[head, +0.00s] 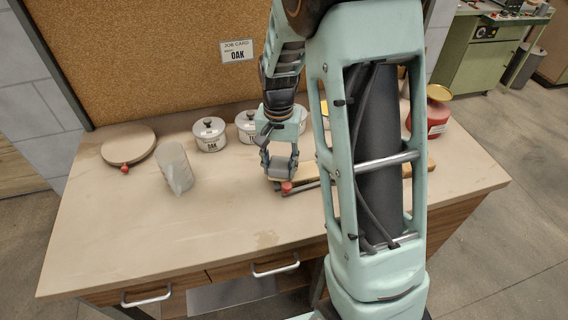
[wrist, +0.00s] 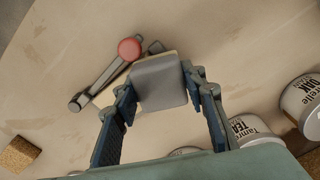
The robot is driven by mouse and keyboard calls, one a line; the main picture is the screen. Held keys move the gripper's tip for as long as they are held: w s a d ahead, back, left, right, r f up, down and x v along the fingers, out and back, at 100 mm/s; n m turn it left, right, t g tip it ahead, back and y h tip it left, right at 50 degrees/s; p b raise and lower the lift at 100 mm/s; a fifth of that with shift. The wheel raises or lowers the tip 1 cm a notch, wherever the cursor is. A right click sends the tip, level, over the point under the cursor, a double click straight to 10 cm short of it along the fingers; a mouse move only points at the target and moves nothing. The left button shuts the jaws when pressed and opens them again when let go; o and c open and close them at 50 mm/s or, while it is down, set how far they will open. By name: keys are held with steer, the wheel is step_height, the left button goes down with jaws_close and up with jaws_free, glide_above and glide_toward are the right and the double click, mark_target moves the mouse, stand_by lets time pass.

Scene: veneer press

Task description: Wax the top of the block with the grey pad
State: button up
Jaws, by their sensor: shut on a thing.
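My gripper (head: 280,166) is shut on the grey pad (wrist: 158,82), with a finger on each side of it. The pad also shows in the head view (head: 284,168), low over the bench. A thin tan edge shows along the pad's far side in the wrist view; I cannot tell whether it is the block or part of the pad. In the head view, pale wood shows by the pad and again right of my arm (head: 431,166); my arm hides what lies between. Whether the pad touches the block is unclear.
A metal clamp bar with a red knob (wrist: 130,49) lies close beside the pad. White lidded tins, one marked OAK (head: 209,135), stand behind. The bench front (head: 190,235) is clear.

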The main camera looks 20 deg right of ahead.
steer(key=shift+r+p, duration=2.2)
steer(key=shift+r, duration=0.8)
steer(key=shift+r+p, duration=1.15)
steer(key=shift+r, duration=0.4)
steer(key=shift+f, duration=0.15)
steer(key=shift+f+b, duration=2.85)
steer(key=shift+f, duration=0.85)
steer(key=shift+f+b, duration=0.75)
steer(key=shift+f, duration=0.25)
steer(key=shift+d, duration=0.15)
